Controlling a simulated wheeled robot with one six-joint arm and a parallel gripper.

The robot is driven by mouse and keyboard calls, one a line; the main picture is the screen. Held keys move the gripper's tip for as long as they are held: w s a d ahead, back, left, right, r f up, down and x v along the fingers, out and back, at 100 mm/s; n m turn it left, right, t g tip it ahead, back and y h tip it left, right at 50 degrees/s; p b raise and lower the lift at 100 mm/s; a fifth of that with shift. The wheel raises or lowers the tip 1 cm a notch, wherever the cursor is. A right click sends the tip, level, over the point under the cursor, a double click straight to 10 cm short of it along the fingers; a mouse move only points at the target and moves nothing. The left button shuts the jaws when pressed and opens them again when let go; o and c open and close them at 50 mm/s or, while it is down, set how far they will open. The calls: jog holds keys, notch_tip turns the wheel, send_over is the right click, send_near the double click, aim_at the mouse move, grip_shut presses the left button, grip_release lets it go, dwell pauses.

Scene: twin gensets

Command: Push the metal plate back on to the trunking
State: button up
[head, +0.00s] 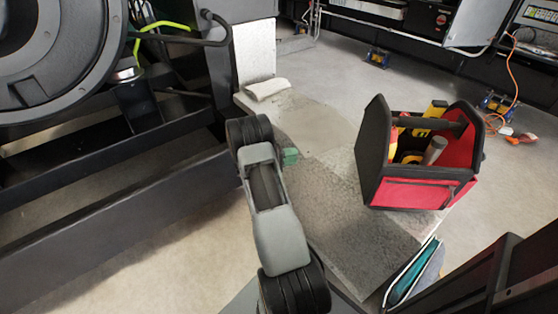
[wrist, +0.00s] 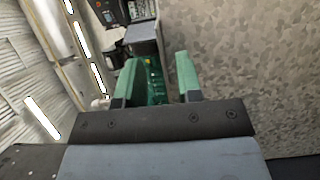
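A grey speckled metal plate (head: 362,232) lies along the floor trunking (head: 318,128), in the middle of the head view. Its edges look skewed to the lighter section behind it, though I cannot tell exactly how far it overlaps the trunking. My gripper (head: 290,156) is seen from behind, with its green fingers low over the strip; contact cannot be told. In the wrist view, my gripper's two green fingers (wrist: 156,75) stand apart with nothing clearly held. A speckled grey surface (wrist: 235,60) fills the right of that view. My arm hides part of the strip's left edge.
A red and black tool bag (head: 418,165) with tools stands on the strip's right side. A folded pale cloth (head: 267,89) lies at the strip's far end. A black genset frame (head: 110,215) stands left. Open floor (head: 345,75) lies behind the bag.

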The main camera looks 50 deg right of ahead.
aim_at(303, 154)
jog(key=shift+x, duration=1.8)
grip_shut()
